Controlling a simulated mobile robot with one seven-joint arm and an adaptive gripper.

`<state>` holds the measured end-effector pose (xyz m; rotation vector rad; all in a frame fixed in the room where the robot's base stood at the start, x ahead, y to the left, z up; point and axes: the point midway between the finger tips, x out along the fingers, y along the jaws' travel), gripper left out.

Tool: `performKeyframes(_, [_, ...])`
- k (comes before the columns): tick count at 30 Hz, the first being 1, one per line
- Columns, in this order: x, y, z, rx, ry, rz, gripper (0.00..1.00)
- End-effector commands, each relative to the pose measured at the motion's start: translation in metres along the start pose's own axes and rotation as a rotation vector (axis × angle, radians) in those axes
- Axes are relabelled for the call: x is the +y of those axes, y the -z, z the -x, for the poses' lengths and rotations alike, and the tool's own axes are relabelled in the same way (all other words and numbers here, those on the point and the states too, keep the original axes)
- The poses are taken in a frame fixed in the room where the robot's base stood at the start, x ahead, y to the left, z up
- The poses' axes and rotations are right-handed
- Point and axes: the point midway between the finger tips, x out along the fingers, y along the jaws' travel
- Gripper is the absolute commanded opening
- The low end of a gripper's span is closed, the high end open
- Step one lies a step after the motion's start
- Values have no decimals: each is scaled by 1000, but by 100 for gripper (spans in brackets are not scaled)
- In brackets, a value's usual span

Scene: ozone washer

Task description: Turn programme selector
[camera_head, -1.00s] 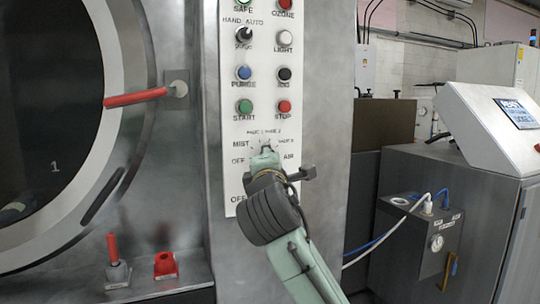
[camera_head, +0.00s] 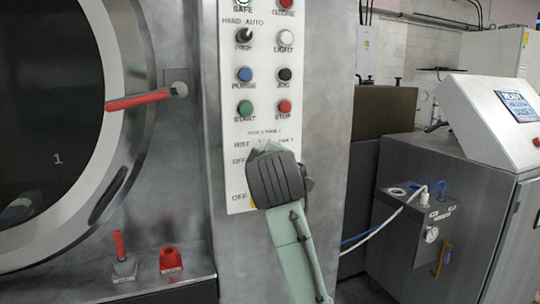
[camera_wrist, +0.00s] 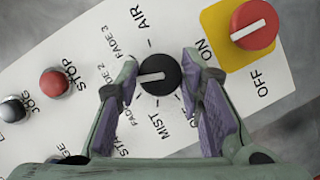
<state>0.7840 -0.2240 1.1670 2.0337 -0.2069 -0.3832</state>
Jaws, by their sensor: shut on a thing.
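The programme selector (camera_wrist: 160,72) is a round black knob with a white pointer line on the white control panel (camera_wrist: 185,30). In the wrist view my gripper (camera_wrist: 157,84) has one purple-padded finger on each side of the knob and is shut on it. The pointer lies toward the left, on the FADE side of the dial, around FADE 2; the left finger partly covers those labels. AIR and MIST are readable. In the head view my gripper (camera_head: 268,146) is at the lower panel, and my wrist hides the selector.
A red switch on a yellow plate (camera_wrist: 255,25) is close to the right finger in the wrist view. STOP (camera_head: 284,107) and START (camera_head: 245,108) buttons sit just above my gripper. A round door with a red handle (camera_head: 138,101) is at left.

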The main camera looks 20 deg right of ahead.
Motion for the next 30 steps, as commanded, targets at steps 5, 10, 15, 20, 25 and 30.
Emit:
performKeyframes(5, [0,0,0,0,11,-26,7])
performKeyframes(10, [0,0,0,-1,13,-31,7])
performKeyframes(15, [0,-1,0,-1,13,-30,7])
performKeyframes(20, [0,-1,0,-1,13,-30,40])
performKeyframes(25, [0,0,0,0,12,-29,52])
performKeyframes(30, [0,0,0,0,12,-29,52])
